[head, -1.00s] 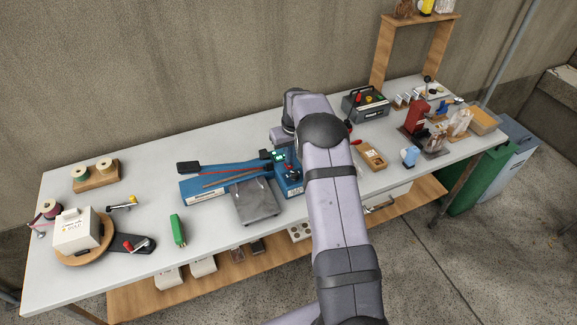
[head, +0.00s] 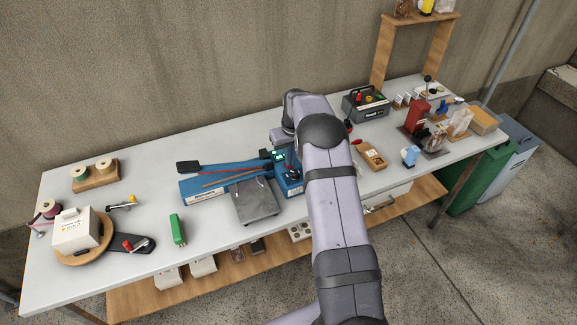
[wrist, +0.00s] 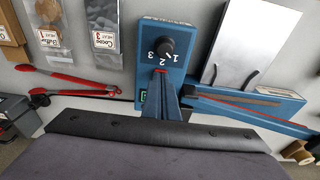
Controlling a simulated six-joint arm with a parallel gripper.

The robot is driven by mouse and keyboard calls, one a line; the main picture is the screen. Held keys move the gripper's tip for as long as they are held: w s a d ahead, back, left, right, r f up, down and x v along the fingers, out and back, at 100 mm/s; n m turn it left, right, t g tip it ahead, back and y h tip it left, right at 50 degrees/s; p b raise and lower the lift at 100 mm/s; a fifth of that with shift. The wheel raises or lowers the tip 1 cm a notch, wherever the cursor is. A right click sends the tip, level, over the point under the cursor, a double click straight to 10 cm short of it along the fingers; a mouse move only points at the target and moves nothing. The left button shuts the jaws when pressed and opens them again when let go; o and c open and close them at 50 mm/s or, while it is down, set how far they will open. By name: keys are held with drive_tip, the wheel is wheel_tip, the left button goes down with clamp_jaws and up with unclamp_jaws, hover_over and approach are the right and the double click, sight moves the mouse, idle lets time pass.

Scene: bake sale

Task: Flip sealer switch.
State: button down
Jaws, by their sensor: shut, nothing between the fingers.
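The blue impulse sealer (head: 205,192) lies on the bench, its control box at the right end and its long arm reaching left. The wrist view shows the control box (wrist: 180,55) with a black dial (wrist: 165,46) numbered 1 to 3. A green switch (wrist: 143,97) shows at the box's edge, partly hidden by my gripper; green also shows on the sealer in the head view (head: 279,155). My gripper (wrist: 160,74) is shut and empty, its fingertips over the control box, just below the dial in the picture. I cannot tell if they touch it.
A metal plate (wrist: 248,45) stands beside the sealer; it is the grey platform in the head view (head: 257,202). Red-handled tongs (wrist: 60,77) and labelled bags (wrist: 105,30) lie left in the wrist view. A green tool (head: 177,229) lies on the bench's left.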

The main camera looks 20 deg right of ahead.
sight(289, 169)
drive_tip(key=shift+f, duration=0.4)
wheel_tip(289, 169, up, 7)
drive_tip(key=p, duration=0.4)
idle(0.8)
idle(0.3)
drive_tip(key=s+a+r, duration=0.7)
drive_tip(key=s+a, duration=0.2)
drive_tip(key=s, duration=0.4)
drive_tip(key=s+a+g, duration=0.1)
drive_tip(key=s+a, duration=0.2)
drive_tip(key=s, duration=0.8)
drive_tip(key=s+a, duration=0.3)
drive_tip(key=s, duration=0.8)
drive_tip(key=shift+g, duration=0.4)
